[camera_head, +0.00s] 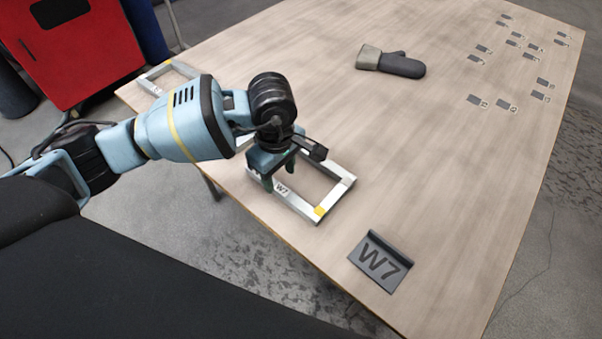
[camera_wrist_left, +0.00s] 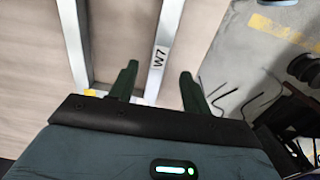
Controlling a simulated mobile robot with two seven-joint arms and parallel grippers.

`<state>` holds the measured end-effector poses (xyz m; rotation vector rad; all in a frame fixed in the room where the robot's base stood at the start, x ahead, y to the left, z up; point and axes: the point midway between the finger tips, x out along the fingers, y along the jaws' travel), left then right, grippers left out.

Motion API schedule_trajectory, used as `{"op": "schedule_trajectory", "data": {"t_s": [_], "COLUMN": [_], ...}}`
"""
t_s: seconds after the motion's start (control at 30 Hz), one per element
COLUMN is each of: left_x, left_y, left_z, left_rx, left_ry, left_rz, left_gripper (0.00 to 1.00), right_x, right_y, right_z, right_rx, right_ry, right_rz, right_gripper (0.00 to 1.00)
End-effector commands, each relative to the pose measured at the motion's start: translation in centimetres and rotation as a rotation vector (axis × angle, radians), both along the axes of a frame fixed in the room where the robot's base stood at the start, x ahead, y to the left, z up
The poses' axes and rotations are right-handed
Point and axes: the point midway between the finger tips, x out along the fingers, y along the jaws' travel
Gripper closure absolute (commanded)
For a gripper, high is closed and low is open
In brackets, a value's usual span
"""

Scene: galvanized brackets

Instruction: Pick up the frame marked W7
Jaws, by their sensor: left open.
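The frame marked W7 (camera_head: 338,194) is a pale metal rectangle lying on the table near its left edge, with a yellow patch on its near corner. My left gripper (camera_head: 277,176) is over the frame's near-left bar, beside the W7 label. In the left wrist view, the labelled bar of the frame (camera_wrist_left: 167,35) runs between the two green fingers of my open left gripper (camera_wrist_left: 158,70). I cannot tell whether either finger touches the bar. My gripper hides part of the frame. My right gripper is not in view.
A dark W7 sign (camera_head: 380,262) stands on the table (camera_head: 450,180) near the front. Another pale frame (camera_head: 146,86) lies at the far left, partly behind my arm. A grey mitten (camera_head: 402,65) and several small cards (camera_head: 505,104) lie farther back. The middle is clear.

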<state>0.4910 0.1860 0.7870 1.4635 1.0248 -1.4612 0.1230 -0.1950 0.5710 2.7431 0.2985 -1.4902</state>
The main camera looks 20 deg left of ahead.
Motion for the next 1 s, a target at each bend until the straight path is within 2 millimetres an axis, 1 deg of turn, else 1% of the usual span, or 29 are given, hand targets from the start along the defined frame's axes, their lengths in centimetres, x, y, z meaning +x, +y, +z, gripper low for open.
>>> {"op": "schedule_trajectory", "data": {"t_s": [0.13, 0.23, 0.37, 0.5, 0.6, 0.8, 0.83, 0.87, 1.0], "left_x": [0.0, -0.1, -0.1, -0.1, 0.0, 0.0, 0.0, 0.0, 0.0], "left_y": [0.0, -0.1, -0.2, -0.2, -0.2, -0.2, -0.2, -0.2, -0.2], "left_z": [-0.2, -0.8, -2.3, -4.4, -5.2, -5.3, -5.3, -5.3, -5.3], "left_rx": [-0.001, -0.001, -0.001, -0.002, -0.002, -0.001, -0.001, -0.001, -0.002], "left_ry": [0.000, 0.003, 0.004, 0.004, 0.002, -0.001, -0.001, -0.001, 0.000], "left_rz": [0.000, 0.000, 0.000, 0.000, 0.000, -0.001, -0.001, -0.001, -0.001], "left_gripper": [0.52, 0.52, 0.52, 0.52, 0.52, 0.52, 0.53, 0.57, 0.75], "right_x": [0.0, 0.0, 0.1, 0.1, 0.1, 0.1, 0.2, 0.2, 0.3], "right_y": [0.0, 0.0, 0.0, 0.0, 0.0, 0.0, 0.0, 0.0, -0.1], "right_z": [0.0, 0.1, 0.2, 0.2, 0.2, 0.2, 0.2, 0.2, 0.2], "right_rx": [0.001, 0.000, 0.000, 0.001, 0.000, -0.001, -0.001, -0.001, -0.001], "right_ry": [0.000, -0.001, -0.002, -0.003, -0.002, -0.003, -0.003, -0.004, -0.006], "right_rz": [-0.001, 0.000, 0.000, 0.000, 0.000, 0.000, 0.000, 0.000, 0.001], "right_gripper": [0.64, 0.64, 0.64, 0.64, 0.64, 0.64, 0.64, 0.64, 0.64]}}
